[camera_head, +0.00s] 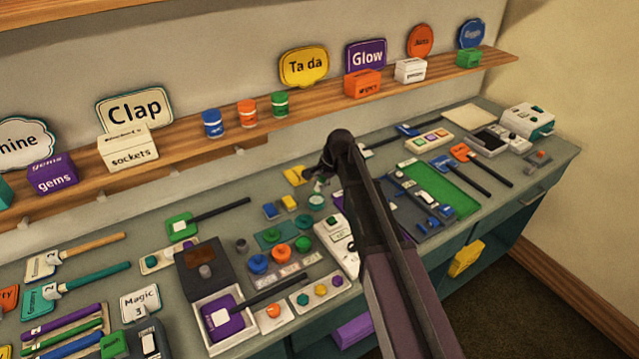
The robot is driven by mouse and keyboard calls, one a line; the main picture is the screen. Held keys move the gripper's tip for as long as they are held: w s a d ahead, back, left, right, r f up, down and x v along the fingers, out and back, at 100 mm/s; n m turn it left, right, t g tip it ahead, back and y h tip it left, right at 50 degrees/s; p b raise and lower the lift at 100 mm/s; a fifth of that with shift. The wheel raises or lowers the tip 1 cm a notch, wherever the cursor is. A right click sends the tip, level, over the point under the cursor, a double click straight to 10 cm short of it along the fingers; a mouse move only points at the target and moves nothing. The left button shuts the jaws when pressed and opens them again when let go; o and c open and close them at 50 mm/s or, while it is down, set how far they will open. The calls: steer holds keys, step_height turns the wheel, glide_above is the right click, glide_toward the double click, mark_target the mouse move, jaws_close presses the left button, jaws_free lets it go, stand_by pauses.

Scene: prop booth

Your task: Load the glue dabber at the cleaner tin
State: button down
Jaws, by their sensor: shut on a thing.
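My gripper (325,174) is at mid-bench, pointing down, and is shut on a small pale and green thing (319,186), which looks like the glue dabber. My own arm hides part of it. Right below it stands a small round teal tin (316,202) with a pale top, probably the cleaner tin. The dabber's lower end is at or just over the tin's top; I cannot tell whether it touches or dips in.
Yellow and blue blocks (289,202) sit left of the tin. A white device (337,240) stands in front, partly behind my arm. A green mat (435,188) with tools lies to the right. A shelf (190,153) with signs and boxes runs behind.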

steer(key=shift+f+b, duration=0.75)
steer(key=shift+f, duration=0.25)
steer(key=shift+f+b, duration=0.6)
stand_by(2.3)
steer(key=shift+r+p, duration=3.5)
steer(key=shift+p, duration=0.05)
